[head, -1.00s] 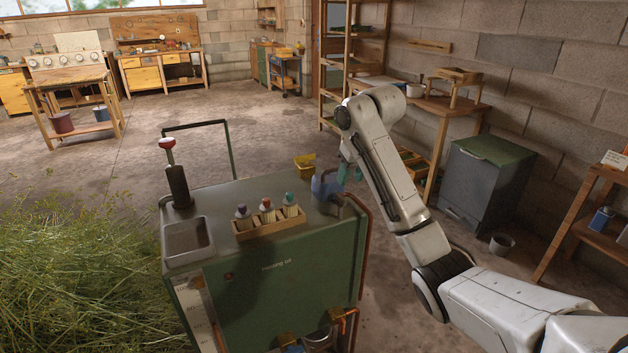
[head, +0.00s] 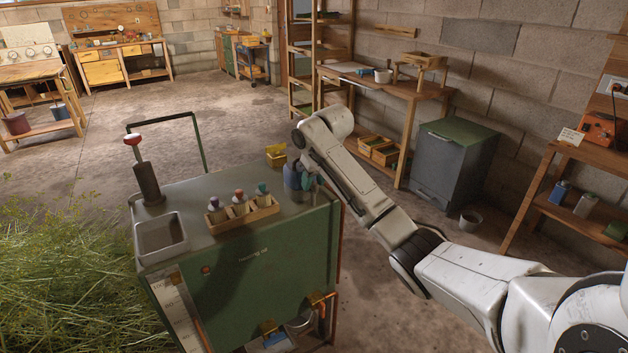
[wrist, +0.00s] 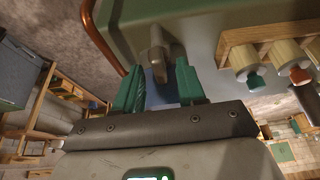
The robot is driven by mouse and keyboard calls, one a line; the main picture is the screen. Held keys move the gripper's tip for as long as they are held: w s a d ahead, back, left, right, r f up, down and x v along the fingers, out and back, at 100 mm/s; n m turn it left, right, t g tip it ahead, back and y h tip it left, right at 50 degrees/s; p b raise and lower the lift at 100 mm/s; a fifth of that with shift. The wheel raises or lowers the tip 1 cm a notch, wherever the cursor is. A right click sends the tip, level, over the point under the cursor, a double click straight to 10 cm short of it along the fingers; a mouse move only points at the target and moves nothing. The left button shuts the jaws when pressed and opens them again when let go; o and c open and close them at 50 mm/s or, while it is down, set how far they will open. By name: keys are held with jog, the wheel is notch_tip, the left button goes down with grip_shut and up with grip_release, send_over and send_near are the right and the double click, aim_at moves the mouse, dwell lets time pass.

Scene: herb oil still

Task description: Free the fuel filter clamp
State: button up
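I cannot make out the fuel filter clamp for certain. Low on the front of the green cart (head: 270,285) are brass-coloured fittings (head: 268,327), a copper pipe (head: 318,298) and a small blue part (head: 275,341), cut by the frame's bottom edge. My gripper (wrist: 158,64) is open, its two green fingers apart. In the head view it is mostly hidden by my arm, beside a blue jug (head: 296,177) at the cart top's right end. In the wrist view a grey, spout-like part (wrist: 157,52) lies between or just beyond the fingertips; I cannot tell if they touch it.
A wooden rack (head: 241,215) with several capped bottles stands on the cart top, beside a sunken basin (head: 163,236) and a red-topped post (head: 148,182). Cut herbs (head: 60,265) heap at left. A grey cabinet (head: 452,165) stands right. Floor behind the cart is open.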

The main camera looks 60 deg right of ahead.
grip_shut()
dwell(0.4)
jog(key=shift+p, duration=0.4)
jog(key=m+p, duration=0.3)
jog(key=shift+w+a+r+g+h, duration=0.1)
jog(key=shift+a+g+h, duration=0.1)
jog(key=shift+g+h, duration=0.2)
jog(key=m+g+h+p, duration=0.1)
jog(key=m+p, duration=0.2)
jog(key=m, duration=0.1)
jog(key=shift+w, duration=0.1)
jog(key=m, duration=0.2)
jog(key=m+g, duration=0.1)
jog(key=m, duration=0.1)
jog(key=m+g, duration=0.1)
jog(key=shift+w+f+m+b, duration=0.2)
jog(key=shift+f+m+b, duration=0.05)
jog(key=shift+m+b, duration=0.15)
jog(key=m+g+b, duration=0.2)
jog(key=m, duration=0.2)
jog(key=shift+d+m+y+b, duration=0.1)
jog(key=shift+m+y+b, duration=0.2)
jog(key=shift+m+b, duration=0.4)
jog(key=shift+r+g, duration=0.15)
jog(key=shift+g, duration=0.15)
